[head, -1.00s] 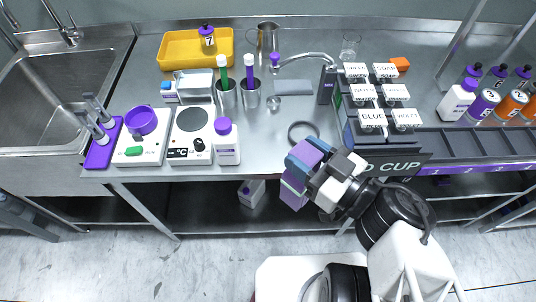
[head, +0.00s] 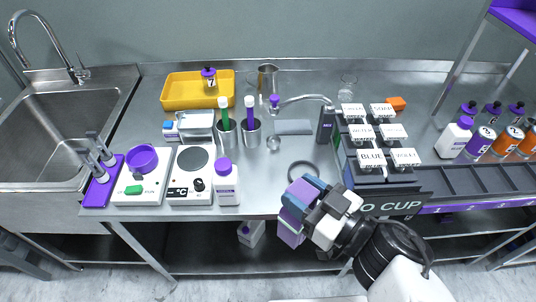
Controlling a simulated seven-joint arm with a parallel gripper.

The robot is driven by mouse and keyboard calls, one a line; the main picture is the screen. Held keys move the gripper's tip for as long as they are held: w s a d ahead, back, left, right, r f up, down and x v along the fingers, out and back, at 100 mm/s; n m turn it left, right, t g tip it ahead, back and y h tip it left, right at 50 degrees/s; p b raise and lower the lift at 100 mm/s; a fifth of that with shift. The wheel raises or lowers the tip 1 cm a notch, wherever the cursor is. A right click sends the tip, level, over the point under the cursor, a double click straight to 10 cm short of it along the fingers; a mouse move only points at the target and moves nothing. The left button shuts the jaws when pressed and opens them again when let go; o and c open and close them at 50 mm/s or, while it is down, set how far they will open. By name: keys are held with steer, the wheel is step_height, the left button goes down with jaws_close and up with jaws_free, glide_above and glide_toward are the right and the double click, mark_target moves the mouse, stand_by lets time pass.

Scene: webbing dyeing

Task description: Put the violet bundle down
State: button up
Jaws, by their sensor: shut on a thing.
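My gripper (head: 314,210) is in front of the table's front edge, at the lower middle of the head view. It is shut on a violet bundle (head: 291,226), a block-like thing with violet and blue-grey faces and a pale stripe. The bundle is in the air at about the height of the front edge. The white and black gripper parts hide its right side, so I cannot see the exact grip.
A dark ring (head: 302,173) lies on the table just behind the bundle. The labelled cup rack (head: 398,181) stands close on the right. A hot plate (head: 193,160) and a purple-capped bottle (head: 226,184) stand left. A grey flat pad (head: 294,127) lies farther back.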

steer(key=w+a, duration=0.2)
steer(key=w, duration=0.4)
steer(key=w+a+f, duration=0.1)
steer(key=w+a, duration=0.2)
steer(key=w, duration=0.4)
steer(key=shift+w+a+f, duration=0.25)
steer(key=shift+w+a, duration=0.05)
stand_by(0.8)
steer(key=shift+f, duration=1.9)
steer(key=o, duration=1.3)
steer(key=shift+d, duration=0.1)
steer(key=shift+v, duration=5.85)
